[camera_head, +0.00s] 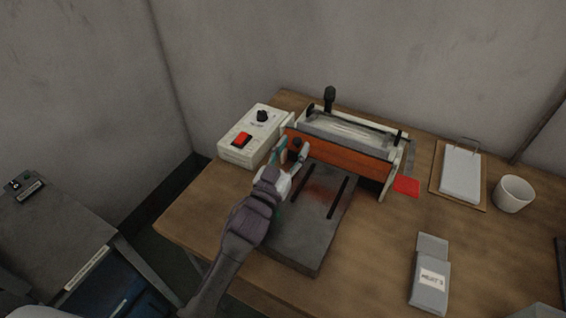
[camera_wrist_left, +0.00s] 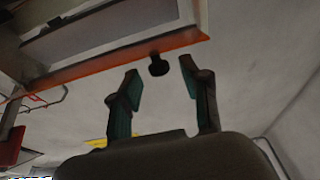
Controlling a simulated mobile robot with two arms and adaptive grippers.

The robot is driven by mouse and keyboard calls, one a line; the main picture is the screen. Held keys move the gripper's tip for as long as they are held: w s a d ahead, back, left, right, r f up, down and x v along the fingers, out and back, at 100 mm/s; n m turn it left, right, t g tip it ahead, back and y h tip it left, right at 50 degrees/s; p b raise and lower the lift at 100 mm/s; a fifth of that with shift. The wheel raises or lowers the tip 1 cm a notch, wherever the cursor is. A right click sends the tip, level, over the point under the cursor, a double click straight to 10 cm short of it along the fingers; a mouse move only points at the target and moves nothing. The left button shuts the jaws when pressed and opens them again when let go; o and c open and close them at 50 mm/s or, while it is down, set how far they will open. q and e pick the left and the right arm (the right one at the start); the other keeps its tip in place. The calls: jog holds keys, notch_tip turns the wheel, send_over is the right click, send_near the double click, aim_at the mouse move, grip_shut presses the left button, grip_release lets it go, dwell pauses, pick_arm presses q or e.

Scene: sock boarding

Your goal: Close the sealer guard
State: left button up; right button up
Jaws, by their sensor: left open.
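The sealer (camera_head: 345,135) stands at the back of the wooden table, with a black lever handle (camera_head: 330,97) upright at its rear. Its orange guard (camera_head: 345,160) spans the front and also shows in the left wrist view (camera_wrist_left: 110,62). A dark round knob (camera_head: 296,143) is at the guard's left end. My left gripper (camera_head: 292,152) is open at that end. In the left wrist view, the knob (camera_wrist_left: 158,66) appears between and just beyond the fingertips of the left gripper (camera_wrist_left: 160,76); I cannot tell whether they touch it. My right gripper is not in view.
A white control box (camera_head: 250,135) with a red switch is left of the sealer. A dark plate (camera_head: 310,225) lies in front. A red patch (camera_head: 406,186), clipboard (camera_head: 460,175), white cup (camera_head: 513,194) and labelled grey pouch (camera_head: 430,280) are to the right.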

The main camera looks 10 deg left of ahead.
pick_arm(q)
jog(key=v, duration=1.1)
jog(key=shift+s, duration=0.15)
